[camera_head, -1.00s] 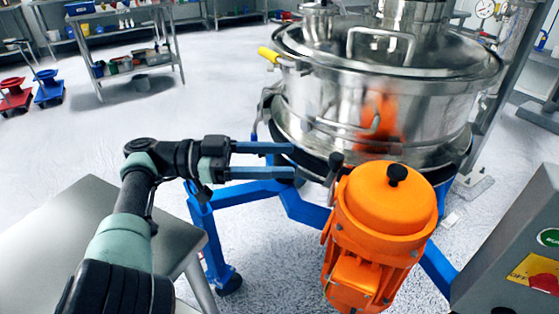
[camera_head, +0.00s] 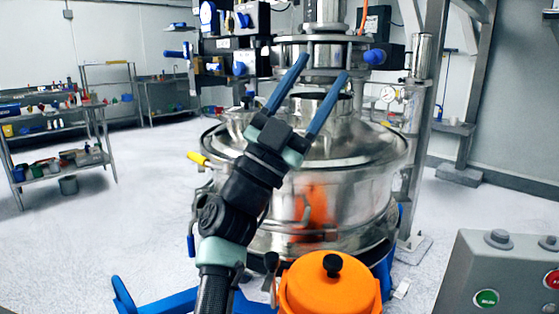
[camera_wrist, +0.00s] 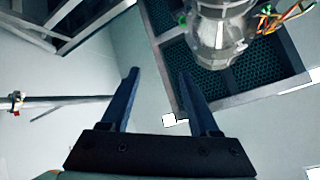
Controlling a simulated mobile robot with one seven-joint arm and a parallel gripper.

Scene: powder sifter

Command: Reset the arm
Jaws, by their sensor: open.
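My gripper (camera_head: 318,66) is raised in front of the steel sifter (camera_head: 350,205), its two blue fingers pointing up and spread apart. Nothing is between them. In the wrist view my gripper (camera_wrist: 158,72) is also open and empty, facing the upper wall and ceiling. My arm rises from the bottom of the head view and covers part of the sifter's left side.
An orange motor (camera_head: 328,285) stands in front of the sifter. A grey control box (camera_head: 500,275) is at the lower right. A column with valves (camera_head: 325,50) rises behind. Shelves (camera_head: 60,150) stand at the left.

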